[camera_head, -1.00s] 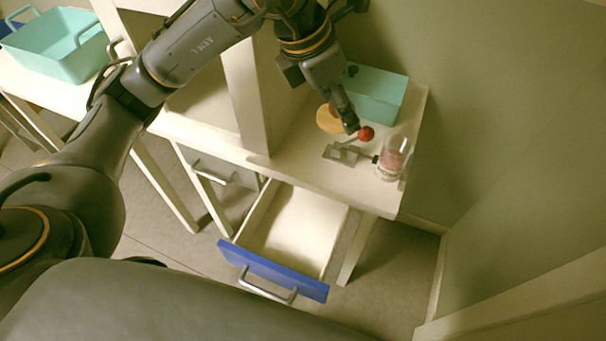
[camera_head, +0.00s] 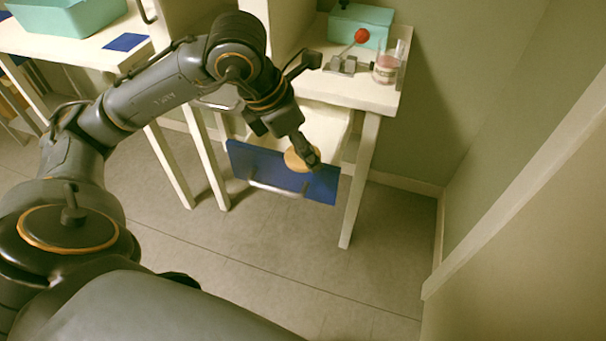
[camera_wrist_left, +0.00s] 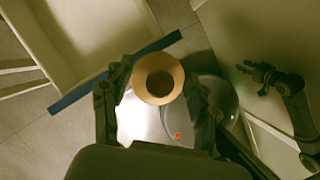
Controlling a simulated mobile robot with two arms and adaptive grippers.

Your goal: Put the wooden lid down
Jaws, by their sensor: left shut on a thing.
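The wooden lid (camera_head: 294,160) is a round, pale tan piece held in my left gripper (camera_head: 310,160). In the head view it is in front of the open drawer's blue front (camera_head: 270,170). In the left wrist view the lid (camera_wrist_left: 159,79) shows as a ring with a darker round centre, between the two fingers of my left gripper (camera_wrist_left: 155,95). The left gripper is shut on it. My right gripper (camera_wrist_left: 254,78) shows small and dark at the right of the left wrist view, its fingers apart and empty.
The drawer stands pulled out below a white table (camera_head: 365,92). On that table are a teal box (camera_head: 372,18), a metal clamp with a red knob (camera_head: 361,36) and a clear jar (camera_head: 386,68). A teal basket (camera_head: 70,15) is at the upper left. The floor (camera_head: 290,255) in front is clear.

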